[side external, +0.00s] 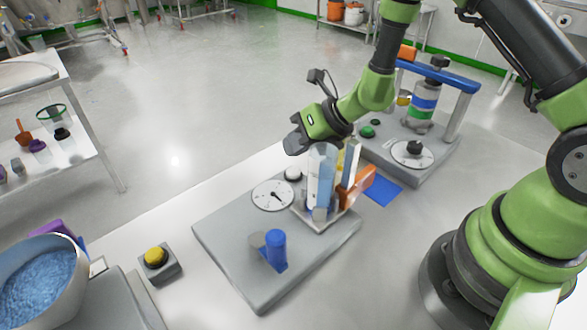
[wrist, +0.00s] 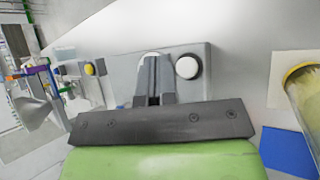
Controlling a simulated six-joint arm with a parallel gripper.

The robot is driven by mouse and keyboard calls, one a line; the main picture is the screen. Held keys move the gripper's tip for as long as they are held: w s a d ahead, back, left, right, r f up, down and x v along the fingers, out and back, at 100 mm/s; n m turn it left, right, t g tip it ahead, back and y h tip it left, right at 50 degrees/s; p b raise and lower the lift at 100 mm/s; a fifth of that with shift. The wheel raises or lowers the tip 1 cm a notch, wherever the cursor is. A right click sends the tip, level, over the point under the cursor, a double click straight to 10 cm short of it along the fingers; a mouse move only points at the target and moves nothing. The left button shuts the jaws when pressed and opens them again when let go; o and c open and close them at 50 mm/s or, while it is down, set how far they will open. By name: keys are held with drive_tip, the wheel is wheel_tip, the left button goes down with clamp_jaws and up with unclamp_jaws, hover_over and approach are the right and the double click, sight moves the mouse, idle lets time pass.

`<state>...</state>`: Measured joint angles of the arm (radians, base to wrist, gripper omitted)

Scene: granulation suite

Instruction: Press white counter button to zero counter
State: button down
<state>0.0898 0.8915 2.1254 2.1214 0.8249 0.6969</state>
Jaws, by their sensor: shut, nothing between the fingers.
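The white button (side external: 293,174) sits on the grey counter base (side external: 225,240), beside a white dial (side external: 272,195) with a black pointer. My gripper (side external: 297,143) is shut and empty above the base; in the side view its fingers are above the button, with a visible gap. In the wrist view the button (wrist: 187,67) shows just right of my closed fingertips (wrist: 154,62). The fingers hide most of a white round part behind them, which seems to be the dial.
Clear cylinders (side external: 321,175) and an orange part (side external: 357,188) stand close to my gripper. A blue lever (side external: 275,250) rises from the base. A yellow button box (side external: 157,262) and bowl (side external: 40,282) lie left; another instrument (side external: 415,155) stands behind right.

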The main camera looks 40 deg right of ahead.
sight(295, 169)
drive_tip(key=shift+f, duration=0.9)
drive_tip(key=shift+f, duration=0.1)
idle(1.3)
drive_tip(key=shift+f, duration=0.3)
drive_tip(key=shift+f, duration=0.5)
idle(0.7)
drive_tip(key=shift+r, duration=0.95)
drive_tip(key=shift+r, duration=2.5)
